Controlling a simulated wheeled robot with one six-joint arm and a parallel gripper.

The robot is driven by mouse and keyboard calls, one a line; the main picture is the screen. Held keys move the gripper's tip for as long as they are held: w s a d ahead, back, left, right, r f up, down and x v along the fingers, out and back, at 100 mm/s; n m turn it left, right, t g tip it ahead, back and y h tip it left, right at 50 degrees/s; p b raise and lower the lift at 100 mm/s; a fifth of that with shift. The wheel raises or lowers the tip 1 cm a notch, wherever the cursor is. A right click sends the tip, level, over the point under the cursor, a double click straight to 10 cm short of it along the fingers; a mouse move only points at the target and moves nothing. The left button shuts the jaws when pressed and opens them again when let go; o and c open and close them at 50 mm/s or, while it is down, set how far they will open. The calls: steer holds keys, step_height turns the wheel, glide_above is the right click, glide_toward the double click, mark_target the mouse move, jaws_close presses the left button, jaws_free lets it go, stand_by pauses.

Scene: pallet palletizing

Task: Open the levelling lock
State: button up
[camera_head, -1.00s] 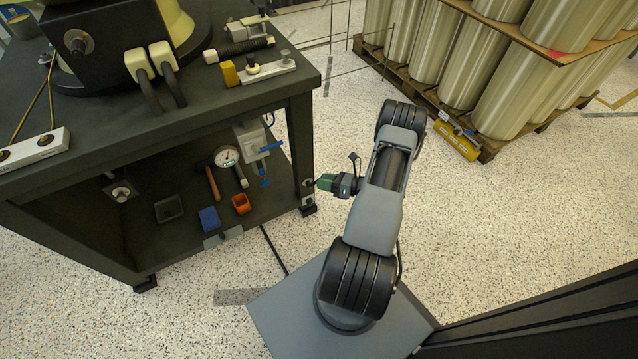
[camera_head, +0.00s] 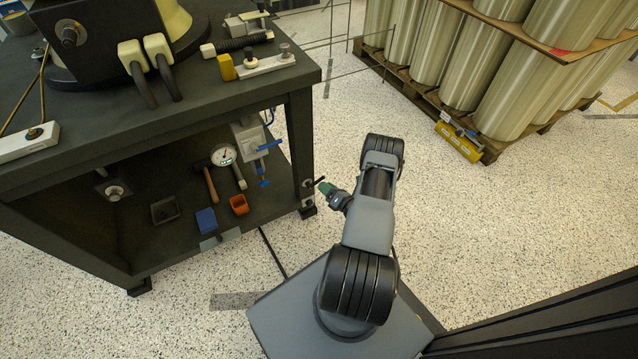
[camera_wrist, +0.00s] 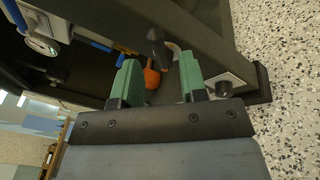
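The levelling lock appears to be the small dark lever (camera_head: 320,181) on the workbench's near right leg, just above the foot; I cannot tell its state. In the wrist view a dark rounded handle (camera_wrist: 155,42), probably this lever, stands beyond my fingertips, roughly in line with the gap between them. My gripper (camera_head: 327,189) is beside that leg, to the right of it. In the wrist view my gripper (camera_wrist: 160,80) has its two green fingers spread apart with nothing held between them.
A pallet of tall cylinders (camera_head: 465,75) and a yellow box (camera_head: 458,142) stand at the right. Speckled floor between is clear.

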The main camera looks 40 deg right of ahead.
mark_target(319, 180)
steer(key=shift+w+a+b, duration=0.2)
steer(key=shift+w+b, duration=0.05)
steer(key=shift+w, duration=0.85)
steer(key=shift+w+a+b, duration=0.15)
steer(key=shift+w+b, duration=0.05)
steer(key=shift+w, duration=0.9)
jaws_close()
